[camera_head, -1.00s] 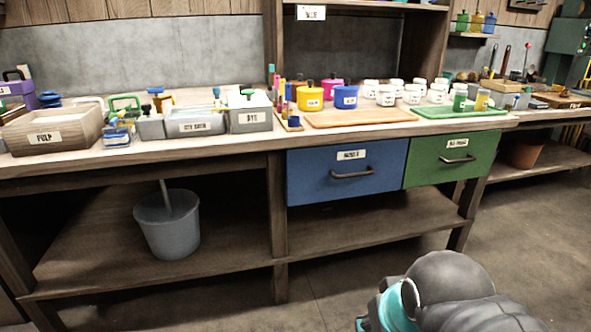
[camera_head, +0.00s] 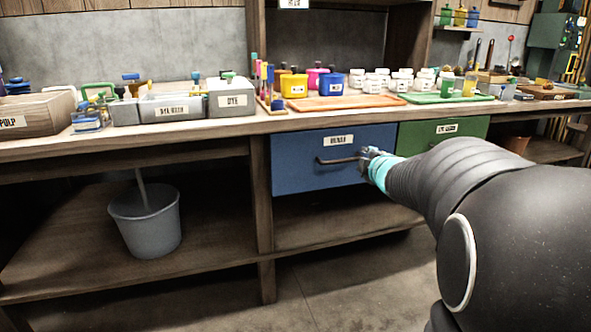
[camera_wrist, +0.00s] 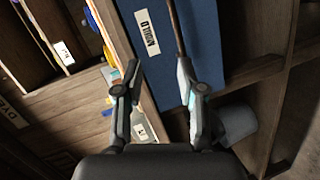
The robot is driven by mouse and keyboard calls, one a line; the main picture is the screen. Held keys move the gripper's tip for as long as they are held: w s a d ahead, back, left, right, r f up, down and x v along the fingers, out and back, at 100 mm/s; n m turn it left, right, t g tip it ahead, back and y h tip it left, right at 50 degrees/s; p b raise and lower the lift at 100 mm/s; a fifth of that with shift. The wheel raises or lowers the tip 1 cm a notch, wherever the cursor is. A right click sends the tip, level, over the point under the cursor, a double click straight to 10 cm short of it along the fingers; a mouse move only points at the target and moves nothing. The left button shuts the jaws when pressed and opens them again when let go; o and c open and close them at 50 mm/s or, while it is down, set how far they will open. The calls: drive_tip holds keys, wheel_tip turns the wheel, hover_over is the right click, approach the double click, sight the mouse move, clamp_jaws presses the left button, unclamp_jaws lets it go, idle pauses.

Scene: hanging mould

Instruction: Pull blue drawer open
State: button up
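The blue drawer (camera_head: 300,175) sits under the bench top, its front looking about level with the green drawer beside it. Its dark bar handle (camera_head: 338,161) crosses the front below a white label. My gripper (camera_head: 369,156) is at the right end of the handle in the head view, its fingers small there. In the wrist view my gripper (camera_wrist: 158,65) has its two fingers apart in front of the blue drawer front (camera_wrist: 205,40). The handle (camera_wrist: 177,25) runs down toward the right fingertip; I cannot tell whether they touch. Nothing shows between the fingers.
The green drawer (camera_head: 415,136) is right of the blue one, partly hidden by my arm. The bench top (camera_head: 200,135) holds boxes, jars and boards. A grey bucket (camera_head: 146,222) stands on the lower shelf (camera_head: 215,225). The floor (camera_head: 330,285) in front is clear.

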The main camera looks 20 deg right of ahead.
sight(345, 161)
drive_tip(key=w+f+n+y, duration=0.1)
drive_tip(key=w+f, duration=0.1)
drive_tip(key=w, duration=0.3)
drive_tip(key=w+d+f+n+y+b, duration=0.1)
drive_tip(key=w+f+n, duration=0.1)
drive_tip(key=w, duration=0.4)
drive_tip(key=w+d+f+n+y, duration=0.1)
drive_tip(key=w+f, duration=0.2)
drive_tip(key=w, duration=0.3)
drive_tip(key=shift+f+n+t+b, duration=0.15)
drive_tip(key=shift+n+t+b, duration=0.15)
drive_tip(key=shift+n+b, duration=0.1)
drive_tip(key=shift+s, duration=0.1)
clamp_jaws()
